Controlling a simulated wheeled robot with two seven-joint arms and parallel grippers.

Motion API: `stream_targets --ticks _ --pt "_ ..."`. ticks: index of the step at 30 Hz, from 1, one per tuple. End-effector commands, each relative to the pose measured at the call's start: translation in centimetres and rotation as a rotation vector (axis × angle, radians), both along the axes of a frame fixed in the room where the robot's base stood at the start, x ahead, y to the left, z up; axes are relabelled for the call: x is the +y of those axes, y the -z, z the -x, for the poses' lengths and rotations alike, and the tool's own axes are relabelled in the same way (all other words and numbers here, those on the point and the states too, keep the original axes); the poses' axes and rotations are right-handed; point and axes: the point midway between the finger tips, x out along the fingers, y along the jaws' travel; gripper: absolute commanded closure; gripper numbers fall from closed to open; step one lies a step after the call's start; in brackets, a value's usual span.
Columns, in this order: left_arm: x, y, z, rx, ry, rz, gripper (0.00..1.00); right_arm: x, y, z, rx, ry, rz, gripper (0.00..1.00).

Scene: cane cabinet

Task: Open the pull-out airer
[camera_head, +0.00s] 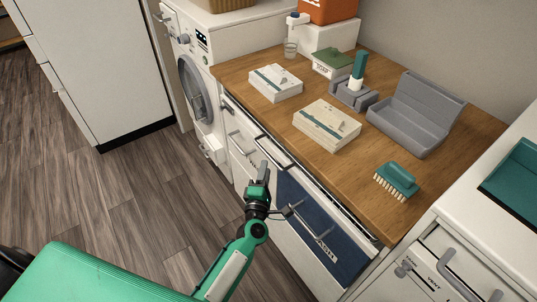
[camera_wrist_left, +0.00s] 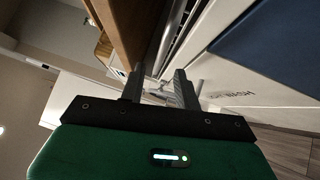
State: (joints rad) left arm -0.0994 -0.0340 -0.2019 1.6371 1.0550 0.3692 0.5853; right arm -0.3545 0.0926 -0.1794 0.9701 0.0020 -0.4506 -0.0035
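A white cabinet stands under the wooden worktop, with a slim front just below the worktop edge that appears to be the pull-out airer. A bar handle (camera_head: 276,154) sits at the upper left of this front. My left gripper (camera_head: 262,171) is beside the cabinet face, with its fingertips close to that handle. In the left wrist view its two fingers (camera_wrist_left: 158,86) stand apart, and pale metal parts show beyond and between them. I cannot tell whether they touch the handle. My right gripper is not in view.
A blue hamper front (camera_head: 318,222) lies below the slim front. The worktop (camera_head: 352,180) holds boxes, a grey tray (camera_head: 415,118) and a green brush (camera_head: 397,180). A washing machine (camera_head: 197,90) stands at the left. The floor (camera_head: 130,200) before the cabinet is clear.

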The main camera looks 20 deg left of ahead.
Motion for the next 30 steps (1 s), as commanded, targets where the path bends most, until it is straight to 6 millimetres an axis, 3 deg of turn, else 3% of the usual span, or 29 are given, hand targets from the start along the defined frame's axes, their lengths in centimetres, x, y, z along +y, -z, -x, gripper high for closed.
stream_targets --ticks 6,12,24,30 --pt "0.6 -0.7 -3.8 -0.002 -0.001 -0.002 0.68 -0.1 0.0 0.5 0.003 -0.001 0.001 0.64" --pt "0.8 -0.8 -5.8 -0.001 0.000 -0.002 0.68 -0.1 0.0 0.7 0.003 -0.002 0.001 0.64" --pt "0.9 -0.8 -6.3 0.001 0.000 -0.002 0.68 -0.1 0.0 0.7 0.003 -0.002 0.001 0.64" --pt "0.9 -0.8 -6.3 0.001 0.000 -0.002 1.00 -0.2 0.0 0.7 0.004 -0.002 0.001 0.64"
